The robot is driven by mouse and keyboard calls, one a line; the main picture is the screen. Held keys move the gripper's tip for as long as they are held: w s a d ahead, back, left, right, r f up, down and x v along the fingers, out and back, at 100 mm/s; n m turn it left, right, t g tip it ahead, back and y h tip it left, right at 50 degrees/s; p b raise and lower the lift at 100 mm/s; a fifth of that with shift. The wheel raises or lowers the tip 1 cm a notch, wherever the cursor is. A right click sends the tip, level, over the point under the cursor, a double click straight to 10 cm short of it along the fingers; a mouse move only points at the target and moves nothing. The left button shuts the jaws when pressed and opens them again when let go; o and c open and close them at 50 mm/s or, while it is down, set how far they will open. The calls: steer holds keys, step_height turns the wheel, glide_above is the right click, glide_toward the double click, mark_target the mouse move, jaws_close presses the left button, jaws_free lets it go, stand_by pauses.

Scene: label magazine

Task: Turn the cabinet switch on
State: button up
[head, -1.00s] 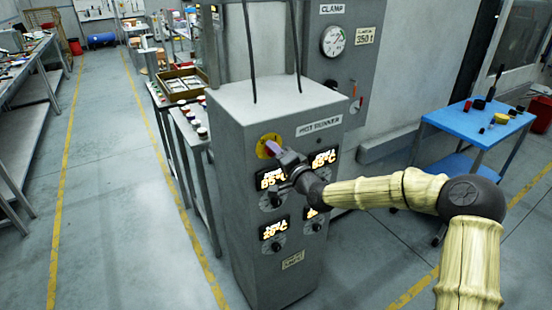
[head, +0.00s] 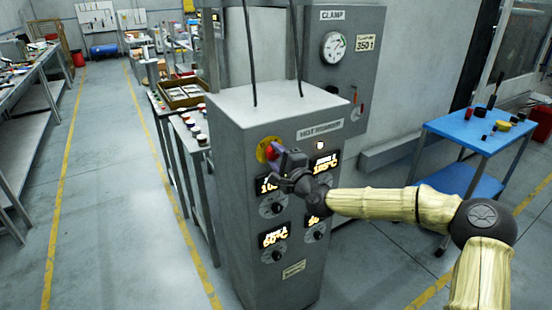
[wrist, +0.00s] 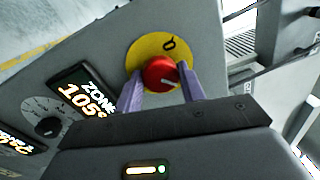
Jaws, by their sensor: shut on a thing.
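The grey cabinet (head: 238,220), labelled hot runner, stands in the middle of the head view. Its switch is a red round knob (wrist: 158,72) on a yellow disc (wrist: 143,50) marked 0. A white line on the knob points to the right in the wrist view, away from the 0. In the head view the knob (head: 270,152) is partly hidden by my gripper (head: 279,153). In the wrist view the purple fingers of my gripper (wrist: 160,74) are shut on the knob from both sides. A small lamp (head: 319,145) on the cabinet front is lit.
Lit temperature displays (head: 275,236) and black dials (head: 272,257) sit below the switch, close to my gripper. A blue cart (head: 465,130) stands at the right. A narrow bench (head: 187,130) stands left of the cabinet. The floor at left is open.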

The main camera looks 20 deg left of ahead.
steer(key=o, duration=1)
steer(key=shift+c, duration=0.2)
steer(key=shift+d, duration=0.1)
steer(key=b+v, duration=0.2)
steer(key=v, duration=1.5)
steer(key=shift+s+b, duration=0.15)
steer(key=shift+b, duration=0.25)
